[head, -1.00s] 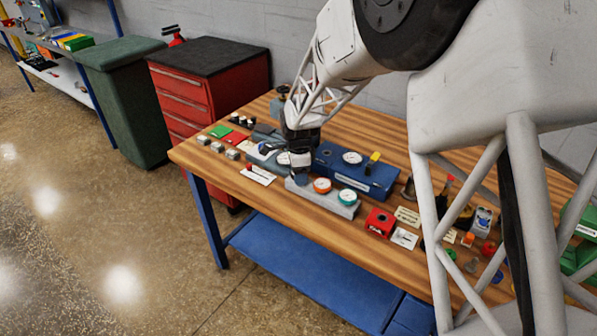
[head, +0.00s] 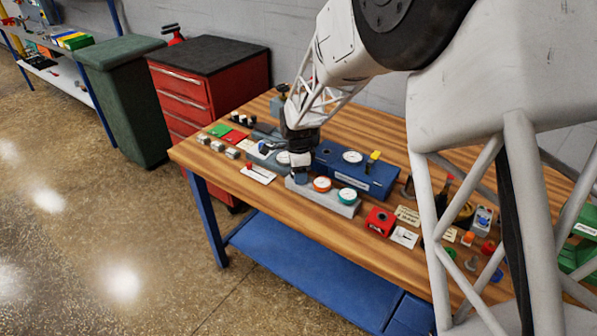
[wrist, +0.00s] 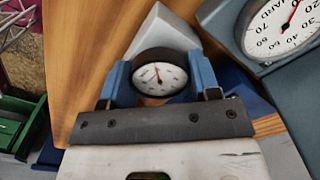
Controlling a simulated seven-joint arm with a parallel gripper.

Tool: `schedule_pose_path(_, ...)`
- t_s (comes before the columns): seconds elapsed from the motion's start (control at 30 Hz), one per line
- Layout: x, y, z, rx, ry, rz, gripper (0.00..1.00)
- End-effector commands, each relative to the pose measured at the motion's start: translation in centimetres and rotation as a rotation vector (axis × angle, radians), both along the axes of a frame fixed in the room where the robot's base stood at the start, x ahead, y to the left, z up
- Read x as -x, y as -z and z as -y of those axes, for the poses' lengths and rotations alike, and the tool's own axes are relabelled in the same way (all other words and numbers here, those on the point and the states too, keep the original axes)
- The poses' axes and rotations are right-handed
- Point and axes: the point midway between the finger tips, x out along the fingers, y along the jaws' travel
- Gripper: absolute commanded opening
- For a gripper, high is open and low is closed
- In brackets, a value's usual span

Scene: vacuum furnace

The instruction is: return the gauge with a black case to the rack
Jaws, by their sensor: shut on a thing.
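The gauge with a black case (wrist: 159,74) has a round white dial and a red needle. It sits between the two blue fingers of my gripper (wrist: 160,82), which is shut on it. The grey rack (wrist: 163,32) shows just beyond the gauge in the wrist view. In the head view my gripper (head: 301,177) is over the left end of the rack (head: 322,196). The rack holds an orange gauge (head: 321,184) and a teal gauge (head: 347,196). The held gauge is hard to make out in the head view, and I cannot tell whether it touches the rack.
A blue block with a white dial (head: 352,158) stands behind the rack. A grey instrument with a large dial (wrist: 281,25) is close at the right in the wrist view. A red block (head: 380,221) and labels lie to the right. The table's front edge is near the rack.

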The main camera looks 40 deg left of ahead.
Motion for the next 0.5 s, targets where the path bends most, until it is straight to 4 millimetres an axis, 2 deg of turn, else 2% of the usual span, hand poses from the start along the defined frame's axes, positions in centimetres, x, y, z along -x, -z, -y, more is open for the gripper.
schedule_pose_path(0.13, -0.01, 0.07, -0.01, 0.000, 0.000, 0.000, 0.30)
schedule_pose_path(0.17, -0.01, 0.07, -0.01, 0.000, 0.000, 0.000, 0.59)
schedule_pose_path(0.33, 0.00, 0.07, 0.00, 0.000, 0.000, 0.000, 0.85)
schedule_pose_path(0.5, 0.00, 0.08, 0.00, 0.000, 0.000, 0.000, 0.86)
